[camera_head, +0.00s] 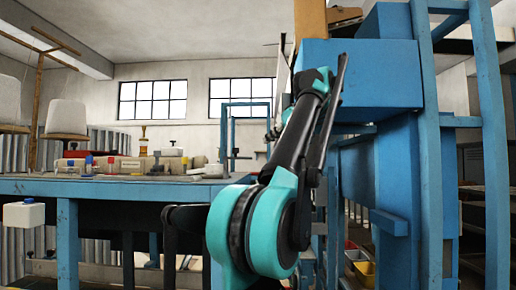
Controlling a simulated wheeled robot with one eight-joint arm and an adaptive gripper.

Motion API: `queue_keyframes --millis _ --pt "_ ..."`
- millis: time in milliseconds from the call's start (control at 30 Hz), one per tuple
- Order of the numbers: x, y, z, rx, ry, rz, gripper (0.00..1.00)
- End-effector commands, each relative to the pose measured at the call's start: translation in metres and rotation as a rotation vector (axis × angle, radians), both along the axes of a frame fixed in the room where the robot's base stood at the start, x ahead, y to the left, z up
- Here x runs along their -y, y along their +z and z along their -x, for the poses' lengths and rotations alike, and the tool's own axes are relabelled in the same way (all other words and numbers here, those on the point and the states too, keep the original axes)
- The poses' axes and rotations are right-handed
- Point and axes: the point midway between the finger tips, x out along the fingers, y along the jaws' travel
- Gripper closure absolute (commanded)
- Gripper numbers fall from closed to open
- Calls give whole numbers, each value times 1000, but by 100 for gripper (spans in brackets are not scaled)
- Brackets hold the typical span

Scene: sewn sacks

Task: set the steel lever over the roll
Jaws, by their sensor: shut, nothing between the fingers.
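I cannot make out the steel lever or the roll for certain. A tall blue machine (382,75) with a box-shaped head stands on the right. Thin dark and grey pieces (283,46) stick up just left of its head, and I cannot tell what they are. My black and turquoise arm crosses in front of the machine's left side and hides part of it. I cannot pick out my gripper; it is hidden or out of view.
A blue-framed workbench (100,187) on the left holds small parts and boxes. A white box (23,214) hangs at its front. A blue upright (490,140) stands at the right. A yellow bin (363,272) sits low behind my arm.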

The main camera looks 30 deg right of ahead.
Motion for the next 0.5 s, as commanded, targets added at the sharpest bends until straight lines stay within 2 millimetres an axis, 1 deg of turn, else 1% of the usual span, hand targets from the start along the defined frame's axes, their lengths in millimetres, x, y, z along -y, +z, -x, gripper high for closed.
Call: queue_keyframes --millis 167,500 --pt "-7 -12 -26 0 6 1 100" --pt "-18 -39 -85 0 5 1 100"
